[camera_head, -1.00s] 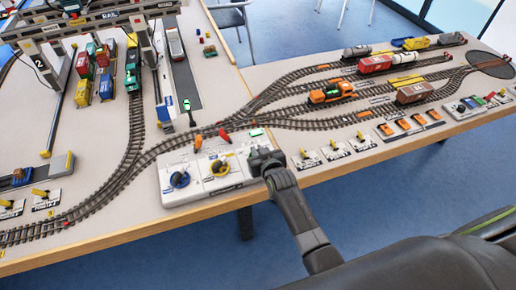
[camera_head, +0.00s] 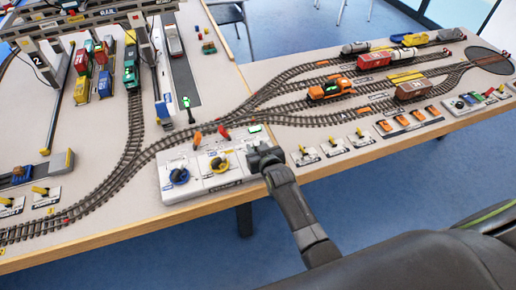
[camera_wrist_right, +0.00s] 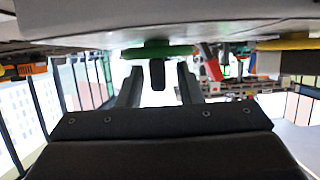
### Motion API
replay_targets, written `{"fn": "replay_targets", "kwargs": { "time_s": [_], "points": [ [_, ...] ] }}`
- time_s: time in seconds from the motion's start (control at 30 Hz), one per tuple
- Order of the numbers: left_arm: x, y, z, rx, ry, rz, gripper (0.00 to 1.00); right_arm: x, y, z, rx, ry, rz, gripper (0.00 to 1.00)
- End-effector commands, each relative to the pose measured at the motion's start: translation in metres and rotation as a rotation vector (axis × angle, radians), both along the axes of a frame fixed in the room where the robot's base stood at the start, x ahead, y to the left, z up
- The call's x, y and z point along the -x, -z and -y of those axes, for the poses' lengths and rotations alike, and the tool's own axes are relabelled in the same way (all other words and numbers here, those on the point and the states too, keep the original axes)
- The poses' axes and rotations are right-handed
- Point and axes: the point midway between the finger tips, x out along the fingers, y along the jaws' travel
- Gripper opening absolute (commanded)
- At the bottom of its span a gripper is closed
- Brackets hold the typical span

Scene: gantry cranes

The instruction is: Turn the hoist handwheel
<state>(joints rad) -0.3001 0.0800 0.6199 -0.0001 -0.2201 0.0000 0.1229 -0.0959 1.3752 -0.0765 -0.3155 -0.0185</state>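A white control panel (camera_head: 208,187) lies at the front of the table, with a blue wheel (camera_head: 179,177) and a yellow wheel (camera_head: 219,165), each with a dark knob. My right gripper (camera_head: 257,158) is at the panel's right end and covers what is beneath it. In the right wrist view, a green wheel (camera_wrist_right: 158,50) with a dark grip (camera_wrist_right: 157,74) sits between my two fingers (camera_wrist_right: 158,88). Gaps show on both sides of the grip, so the gripper is open around it. I cannot read which wheel is labelled hoist. My left gripper is not in view.
Tracks with an orange locomotive (camera_head: 330,90) and a red wagon (camera_head: 374,59) run behind the panel. Small yellow levers (camera_head: 331,142) stand to the right of my gripper. A gantry crane (camera_head: 85,20) stands at the back left. The table's front edge is close.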

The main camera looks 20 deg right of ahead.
Motion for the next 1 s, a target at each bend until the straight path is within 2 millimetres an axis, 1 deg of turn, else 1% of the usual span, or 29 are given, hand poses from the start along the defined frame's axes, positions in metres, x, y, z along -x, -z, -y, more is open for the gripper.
{"fn": "replay_targets", "kwargs": {
  "time_s": [0.13, 0.27, 0.57, 0.67, 0.8, 0.87, 0.97, 1.0],
  "points": [
    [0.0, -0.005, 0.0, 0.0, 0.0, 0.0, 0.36, 0.004, -0.003, 0.0, -0.001, 0.0, -0.001, 0.33],
    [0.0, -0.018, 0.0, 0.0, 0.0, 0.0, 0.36, 0.012, -0.009, 0.001, 0.0, 0.0, -0.002, 0.33],
    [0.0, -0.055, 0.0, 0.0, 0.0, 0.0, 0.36, 0.046, -0.024, 0.002, -0.002, 0.0, -0.003, 0.33],
    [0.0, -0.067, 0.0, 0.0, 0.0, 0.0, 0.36, 0.058, -0.029, 0.003, -0.002, 0.002, -0.002, 0.33],
    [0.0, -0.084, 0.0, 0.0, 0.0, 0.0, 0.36, 0.082, -0.039, 0.005, -0.001, 0.002, -0.003, 0.33],
    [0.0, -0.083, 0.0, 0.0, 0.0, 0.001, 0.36, 0.093, -0.039, 0.005, -0.003, 0.003, -0.003, 0.33],
    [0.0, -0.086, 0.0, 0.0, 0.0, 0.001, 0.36, 0.112, -0.047, 0.006, -0.003, 0.003, -0.001, 0.33],
    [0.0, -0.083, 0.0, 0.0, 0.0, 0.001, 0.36, 0.118, -0.047, 0.007, -0.003, 0.003, -0.001, 0.33]
  ]
}}
